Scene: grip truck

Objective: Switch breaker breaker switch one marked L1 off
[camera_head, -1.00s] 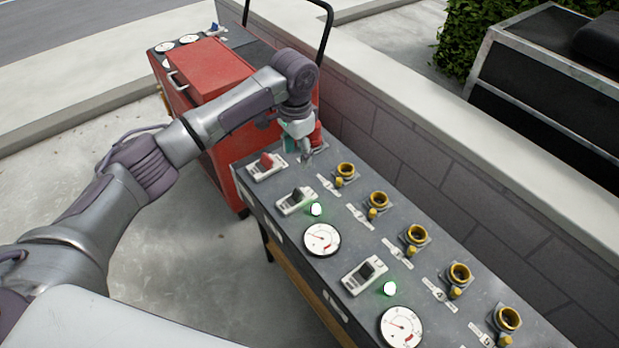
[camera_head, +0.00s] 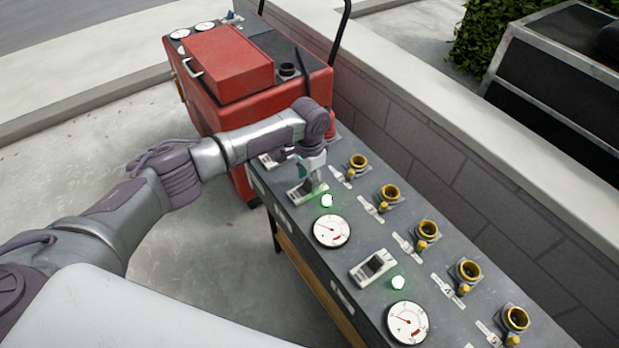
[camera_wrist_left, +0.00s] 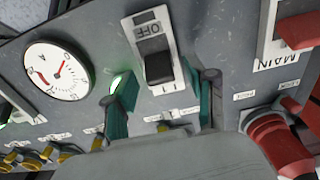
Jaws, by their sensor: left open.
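The L1 breaker (camera_head: 300,195) is a white plate with a dark rocker on the grey panel, partly hidden by my left gripper (camera_head: 313,184). In the left wrist view, the L1 breaker's black rocker (camera_wrist_left: 158,68) sits toward the end marked L1, with the OFF word uncovered at the other end. The green lamp (camera_head: 327,200) beside it is lit. My left gripper (camera_wrist_left: 163,98) is open, with one teal-padded finger on each side of the breaker's lower end and nothing between them held. Contact cannot be told. My right gripper is out of view.
A second breaker (camera_head: 373,268) with a lit green lamp (camera_head: 398,283) and round gauges (camera_head: 331,231) lie nearer. The MAIN breaker (camera_wrist_left: 292,35) with a red lever is beside L1. Yellow sockets (camera_head: 390,194) line the wall side. A red cart (camera_head: 292,100) stands behind.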

